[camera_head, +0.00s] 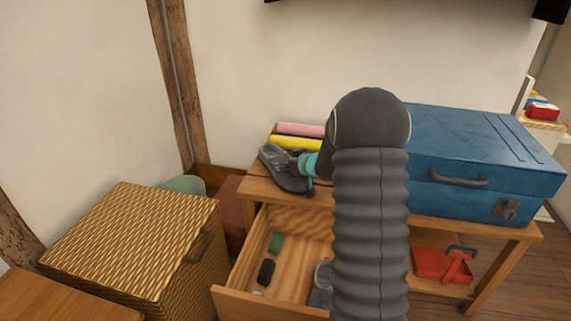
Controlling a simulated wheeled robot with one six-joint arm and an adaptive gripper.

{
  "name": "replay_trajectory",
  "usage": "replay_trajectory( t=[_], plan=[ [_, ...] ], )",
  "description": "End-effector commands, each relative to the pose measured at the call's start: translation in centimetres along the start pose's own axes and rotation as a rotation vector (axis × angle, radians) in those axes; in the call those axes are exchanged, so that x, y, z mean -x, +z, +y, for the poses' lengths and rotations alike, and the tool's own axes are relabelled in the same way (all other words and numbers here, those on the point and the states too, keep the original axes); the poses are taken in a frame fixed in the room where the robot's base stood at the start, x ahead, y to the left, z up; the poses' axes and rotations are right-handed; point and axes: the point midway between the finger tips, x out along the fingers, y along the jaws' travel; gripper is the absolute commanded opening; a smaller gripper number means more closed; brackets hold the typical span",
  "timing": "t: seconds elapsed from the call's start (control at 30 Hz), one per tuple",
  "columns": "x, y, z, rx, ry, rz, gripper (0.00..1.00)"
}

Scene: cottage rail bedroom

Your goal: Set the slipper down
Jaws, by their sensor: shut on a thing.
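A dark grey slipper (279,168) is at the left end of the wooden table's top (258,189). My gripper (303,166) is shut on the slipper from its right side; my dark arm hides part of the gripper. I cannot tell whether the slipper's sole touches the table top. Another grey shoe-like thing (320,287) lies in the open drawer (258,303) below, partly hidden by my arm.
Pink (300,129) and yellow (293,142) rolled things lie behind the slipper. A blue suitcase (478,150) fills the table's right side. A wicker hamper (135,240) stands at left. The drawer also holds small green (276,243) and dark (266,271) things.

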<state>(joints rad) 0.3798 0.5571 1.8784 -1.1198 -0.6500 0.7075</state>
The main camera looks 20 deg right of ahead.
Motion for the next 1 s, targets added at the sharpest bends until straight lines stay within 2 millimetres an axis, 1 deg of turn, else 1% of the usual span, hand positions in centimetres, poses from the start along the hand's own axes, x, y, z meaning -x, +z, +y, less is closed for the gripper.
replay_trajectory(
  t=[0.17, 0.2, 0.3, 0.63, 0.73, 0.87, 1.0],
  plan=[
    [-0.1, 0.1, 0.0, 0.000, 0.000, 0.000, 0.34],
    [-0.1, 0.2, 0.0, 0.000, 0.000, 0.000, 0.76],
    [-0.1, 0.1, 0.0, 0.000, 0.000, 0.000, 0.98],
    [0.0, 0.0, 0.0, 0.000, -0.001, 0.000, 0.98],
    [0.3, -0.1, 0.0, 0.001, 0.000, 0.001, 0.98],
    [1.9, -0.2, 0.0, 0.001, 0.000, 0.001, 0.98],
    [4.7, -0.2, 0.1, 0.001, 0.002, 0.001, 0.98]
  ],
)
